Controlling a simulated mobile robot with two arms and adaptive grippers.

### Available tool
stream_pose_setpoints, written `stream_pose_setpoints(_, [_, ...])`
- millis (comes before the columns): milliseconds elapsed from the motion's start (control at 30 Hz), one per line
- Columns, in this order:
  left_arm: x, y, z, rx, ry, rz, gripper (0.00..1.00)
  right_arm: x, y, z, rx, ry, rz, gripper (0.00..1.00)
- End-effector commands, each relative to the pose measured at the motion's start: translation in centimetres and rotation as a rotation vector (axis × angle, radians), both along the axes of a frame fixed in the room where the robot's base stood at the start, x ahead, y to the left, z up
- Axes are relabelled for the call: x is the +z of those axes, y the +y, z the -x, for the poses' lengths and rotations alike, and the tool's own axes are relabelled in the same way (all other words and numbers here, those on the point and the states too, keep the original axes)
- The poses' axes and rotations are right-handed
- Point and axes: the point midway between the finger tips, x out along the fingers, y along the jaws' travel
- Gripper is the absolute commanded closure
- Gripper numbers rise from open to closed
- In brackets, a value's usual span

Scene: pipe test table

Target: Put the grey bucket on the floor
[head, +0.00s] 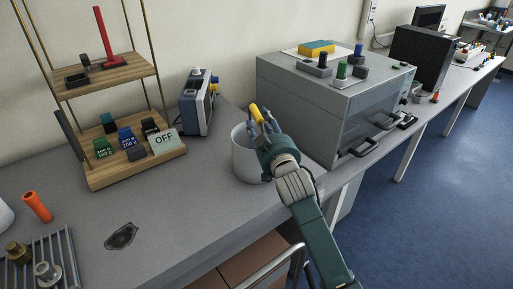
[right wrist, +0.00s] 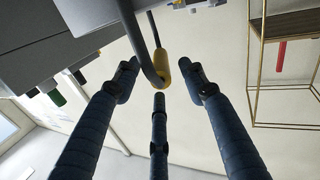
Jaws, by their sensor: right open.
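The grey bucket (head: 241,155) stands upright on the grey table, near its front edge and left of the big grey box. Its yellow handle grip (head: 255,112) shows above the rim. In the right wrist view the yellow grip (right wrist: 161,66) and its bent metal rod show at the fingertips. My right gripper (head: 262,124) reaches over the bucket and covers part of its rim. Its blue fingers (right wrist: 163,88) are spread, with the grip between or just beyond their tips; I cannot tell contact. My left gripper is out of view.
The big grey box (head: 308,105) with front handles stands close on the right. A wooden shelf (head: 110,178) and a small instrument (head: 196,100) are behind left. A dark patch (head: 121,236) lies on the table. Open blue floor (head: 440,190) lies at right.

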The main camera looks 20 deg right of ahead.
Motion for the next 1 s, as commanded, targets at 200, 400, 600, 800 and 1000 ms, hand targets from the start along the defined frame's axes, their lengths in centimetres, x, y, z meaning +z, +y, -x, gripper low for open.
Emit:
stream_pose_setpoints(200, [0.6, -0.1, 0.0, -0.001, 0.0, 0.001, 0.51, 0.1, 0.0, -1.6, 0.0, 0.002, -0.001, 0.58])
stream_pose_setpoints(400, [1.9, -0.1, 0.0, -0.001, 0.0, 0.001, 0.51, 0.3, 0.0, -4.3, -0.001, 0.003, 0.0, 0.58])
stream_pose_setpoints(600, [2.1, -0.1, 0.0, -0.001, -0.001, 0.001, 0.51, 0.0, -0.1, -6.1, 0.001, 0.002, 0.0, 0.58])
stream_pose_setpoints(800, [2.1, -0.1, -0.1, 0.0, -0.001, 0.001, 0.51, -0.1, -0.1, -6.3, 0.001, 0.001, 0.0, 0.58])
stream_pose_setpoints(1000, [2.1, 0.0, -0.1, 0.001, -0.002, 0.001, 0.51, -0.1, -0.1, -6.3, 0.001, 0.001, 0.0, 0.86])
